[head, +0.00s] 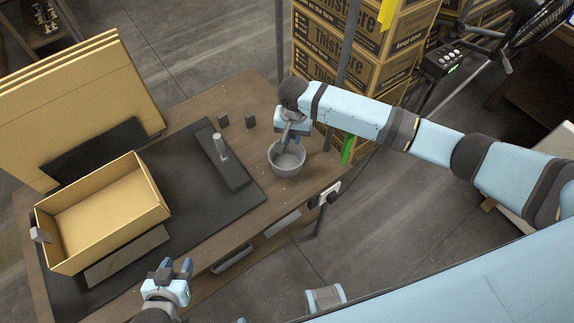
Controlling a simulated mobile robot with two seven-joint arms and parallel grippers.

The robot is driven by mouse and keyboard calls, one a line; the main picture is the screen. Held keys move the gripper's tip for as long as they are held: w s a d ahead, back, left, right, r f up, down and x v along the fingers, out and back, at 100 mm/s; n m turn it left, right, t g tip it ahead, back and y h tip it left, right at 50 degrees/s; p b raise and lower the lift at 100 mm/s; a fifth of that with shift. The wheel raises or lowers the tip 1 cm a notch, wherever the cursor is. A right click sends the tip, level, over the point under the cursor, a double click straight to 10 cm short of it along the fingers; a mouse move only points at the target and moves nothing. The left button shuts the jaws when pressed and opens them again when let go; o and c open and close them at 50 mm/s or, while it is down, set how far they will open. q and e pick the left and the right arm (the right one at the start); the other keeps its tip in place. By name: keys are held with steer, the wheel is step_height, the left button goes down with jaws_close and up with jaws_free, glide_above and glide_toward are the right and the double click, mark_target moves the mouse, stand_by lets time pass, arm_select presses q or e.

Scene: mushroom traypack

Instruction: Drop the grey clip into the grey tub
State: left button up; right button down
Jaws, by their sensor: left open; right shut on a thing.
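The grey tub (287,168) is a round, open cup standing on the brown table near its right end. My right gripper (289,141) is above the tub's far rim, pointing down and shut on a small grey thing, which looks like the grey clip (284,139). The fingers hide much of the clip, and its lower end is over the tub's opening. My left gripper (176,268) is open and empty at the table's front edge, well left of the tub.
An open cardboard tray (148,190) with a grey piece (40,235) on its left wall sits on a dark mat (190,200). A dark block with an upright peg (222,155) is left of the tub. Two small dark blocks (223,121) (250,121) stand behind. Stacked boxes (340,70) stand beyond.

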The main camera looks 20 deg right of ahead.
arm_select(q)
steer(key=shift+w+d+f+b, duration=0.15)
steer(key=shift+d+f+b, duration=0.15)
steer(key=shift+f+b, duration=0.4)
arm_select(e)
steer(key=shift+f, duration=0.85)
arm_select(q)
steer(key=shift+r, duration=0.1)
arm_select(e)
steer(key=c, duration=1.3)
jaws_free()
steer(key=shift+c, duration=0.2)
arm_select(q)
steer(key=shift+a, duration=0.1)
arm_select(e)
steer(key=o, duration=0.3)
steer(key=shift+o, duration=0.2)
arm_select(q)
steer(key=shift+a, duration=0.1)
steer(key=shift+f, duration=0.3)
arm_select(e)
step_height(320, 180, up, 14)
arm_select(q)
steer(key=shift+f, duration=0.1)
arm_select(e)
steer(key=shift+f, duration=0.1)
